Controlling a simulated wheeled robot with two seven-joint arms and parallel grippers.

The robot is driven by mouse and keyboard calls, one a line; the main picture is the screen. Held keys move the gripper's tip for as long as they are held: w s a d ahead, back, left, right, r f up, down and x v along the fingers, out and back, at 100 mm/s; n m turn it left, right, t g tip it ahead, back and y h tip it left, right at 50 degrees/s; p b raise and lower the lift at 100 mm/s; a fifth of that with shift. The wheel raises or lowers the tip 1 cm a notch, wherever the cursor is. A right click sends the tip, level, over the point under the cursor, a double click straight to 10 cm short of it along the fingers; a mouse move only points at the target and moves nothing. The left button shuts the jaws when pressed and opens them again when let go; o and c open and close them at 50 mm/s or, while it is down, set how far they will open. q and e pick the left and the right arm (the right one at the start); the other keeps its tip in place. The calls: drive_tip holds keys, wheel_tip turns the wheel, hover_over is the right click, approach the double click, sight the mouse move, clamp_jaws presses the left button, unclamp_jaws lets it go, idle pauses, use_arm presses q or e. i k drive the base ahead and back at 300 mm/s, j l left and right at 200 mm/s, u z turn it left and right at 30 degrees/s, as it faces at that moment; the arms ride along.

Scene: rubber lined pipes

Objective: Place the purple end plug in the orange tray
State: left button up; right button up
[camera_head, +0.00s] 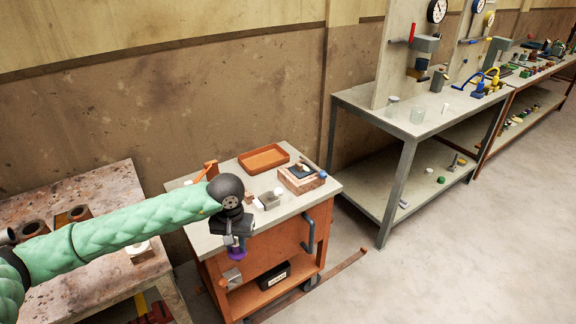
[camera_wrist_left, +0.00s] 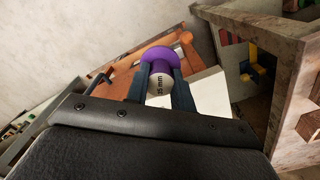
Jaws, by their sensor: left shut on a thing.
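The purple end plug (camera_wrist_left: 160,62) is held between the two fingers of my left gripper (camera_wrist_left: 158,88), with a pale lettered face toward the left wrist camera. In the head view my left gripper (camera_head: 236,243) is shut on the plug (camera_head: 236,253), in front of the front edge of the cart's top. The orange tray (camera_head: 263,158) lies on the back of the cart's top, beyond the gripper and a little to its right. No contents show inside it. My right gripper is not in view.
The orange cart (camera_head: 272,252) has a grey top carrying a wooden block with a dark item (camera_head: 301,178) right of centre and small grey and white parts (camera_head: 268,200) near the gripper. A stained bench (camera_head: 110,190) stands at left. A long grey workbench (camera_head: 420,124) stands at right.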

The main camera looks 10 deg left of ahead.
sight(254, 164)
drive_tip(key=i+j+z, duration=0.2)
drive_tip(key=z, duration=0.25)
drive_tip(key=i+j+z, duration=0.15)
drive_tip(key=j+z, duration=0.3)
drive_tip(key=l, duration=0.1)
